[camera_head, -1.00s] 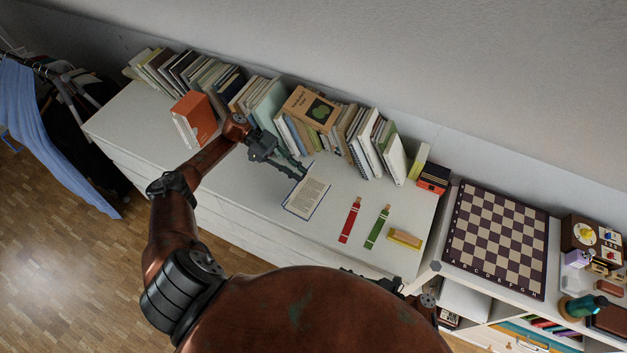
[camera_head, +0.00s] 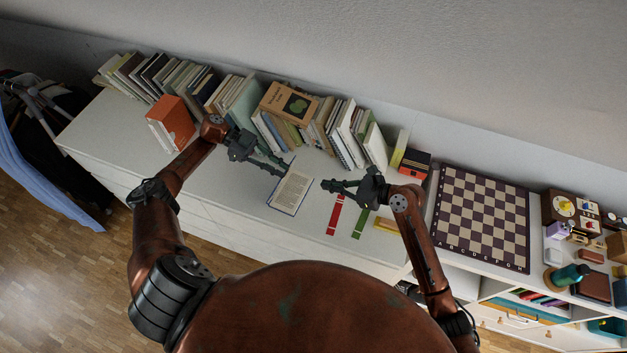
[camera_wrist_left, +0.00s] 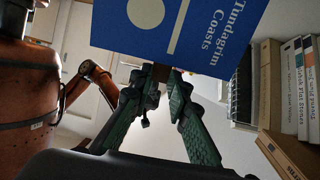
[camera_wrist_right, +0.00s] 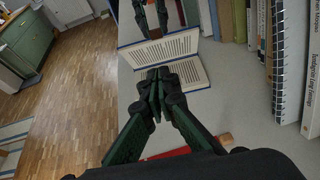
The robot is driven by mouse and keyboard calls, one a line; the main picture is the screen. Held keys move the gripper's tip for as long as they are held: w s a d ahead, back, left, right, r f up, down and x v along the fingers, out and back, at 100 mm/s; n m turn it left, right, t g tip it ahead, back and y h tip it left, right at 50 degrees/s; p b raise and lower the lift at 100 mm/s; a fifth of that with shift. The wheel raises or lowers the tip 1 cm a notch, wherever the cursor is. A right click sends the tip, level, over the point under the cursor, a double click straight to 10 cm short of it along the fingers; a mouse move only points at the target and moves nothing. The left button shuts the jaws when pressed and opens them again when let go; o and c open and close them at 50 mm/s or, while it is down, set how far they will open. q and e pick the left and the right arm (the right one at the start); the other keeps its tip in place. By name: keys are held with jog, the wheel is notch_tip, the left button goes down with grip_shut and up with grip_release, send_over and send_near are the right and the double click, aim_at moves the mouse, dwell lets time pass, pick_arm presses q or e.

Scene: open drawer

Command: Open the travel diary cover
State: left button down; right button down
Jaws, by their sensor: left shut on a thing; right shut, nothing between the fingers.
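The travel diary (camera_head: 290,192) is a blue book standing open on the white dresser top, with printed pages showing in the head view. In the left wrist view its blue cover (camera_wrist_left: 215,30) reads "Tundugrim Coasts". My left gripper (camera_head: 284,172) is shut on the cover at the book's far left edge; its fingertips meet the cover's edge in the left wrist view (camera_wrist_left: 160,80). My right gripper (camera_head: 326,186) is shut and empty, just right of the book. In the right wrist view both open pages (camera_wrist_right: 165,48) lie beyond its closed fingertips (camera_wrist_right: 157,85).
A row of books (camera_head: 215,90) stands along the wall behind. A red strip (camera_head: 334,214), a green strip (camera_head: 363,221) and a yellow block (camera_head: 386,225) lie to the right of the diary. An orange book (camera_head: 172,122) stands at left. A chessboard (camera_head: 482,217) lies farther right.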

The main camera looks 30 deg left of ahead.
jog(key=a+r+x, duration=0.1)
jog(key=r+x, duration=0.1)
jog(key=x, duration=1)
jog(key=shift+r, duration=0.3)
